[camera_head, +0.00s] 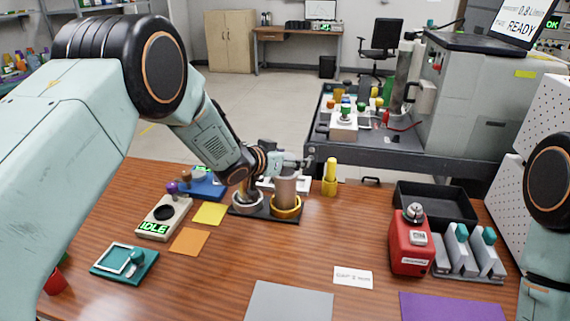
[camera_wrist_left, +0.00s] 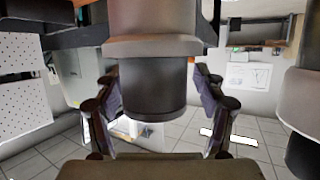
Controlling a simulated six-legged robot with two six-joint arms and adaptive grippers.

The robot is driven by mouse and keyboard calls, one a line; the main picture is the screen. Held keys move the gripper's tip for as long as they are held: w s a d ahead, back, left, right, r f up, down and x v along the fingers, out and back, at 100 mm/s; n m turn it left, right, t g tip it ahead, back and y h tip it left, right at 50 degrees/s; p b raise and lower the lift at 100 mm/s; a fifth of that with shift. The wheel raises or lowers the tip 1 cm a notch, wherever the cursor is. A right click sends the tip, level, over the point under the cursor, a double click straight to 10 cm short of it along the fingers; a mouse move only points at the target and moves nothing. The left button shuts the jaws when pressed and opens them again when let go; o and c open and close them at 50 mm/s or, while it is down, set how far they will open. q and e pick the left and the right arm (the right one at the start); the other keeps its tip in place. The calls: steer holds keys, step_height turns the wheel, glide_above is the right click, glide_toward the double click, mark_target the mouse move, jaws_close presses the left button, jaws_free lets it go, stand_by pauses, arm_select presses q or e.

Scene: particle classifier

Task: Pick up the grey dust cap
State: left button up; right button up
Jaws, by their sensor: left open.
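A grey-brown cylinder, which looks like the grey dust cap (camera_head: 286,190), stands upright in a yellow ring on a dark base in the camera_head view. My left gripper (camera_head: 296,162) is at its top end, reaching in from the left. In the left wrist view a large grey cylinder (camera_wrist_left: 148,90) with a dark lower part fills the space between the two open fingers of the left gripper (camera_wrist_left: 158,95). A gap shows on the right side; contact on the left side cannot be told. My right gripper is out of view.
Beside the cap, a metallic ring (camera_head: 247,205) shares the dark base. A yellow cylinder (camera_head: 330,178) stands just right. A blue tray (camera_head: 207,188) and yellow square (camera_head: 210,214) lie left. A red device (camera_head: 410,245) and black bin (camera_head: 435,205) stand right.

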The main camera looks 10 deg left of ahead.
arm_select(q)
steer(key=shift+w+d+f, duration=0.1)
steer(key=shift+w+d, duration=0.25)
steer(key=shift+d, duration=0.05)
steer(key=shift+c, duration=0.3)
steer(key=shift+a, duration=0.1)
steer(key=c, duration=0.9)
steer(key=shift+c, duration=0.9)
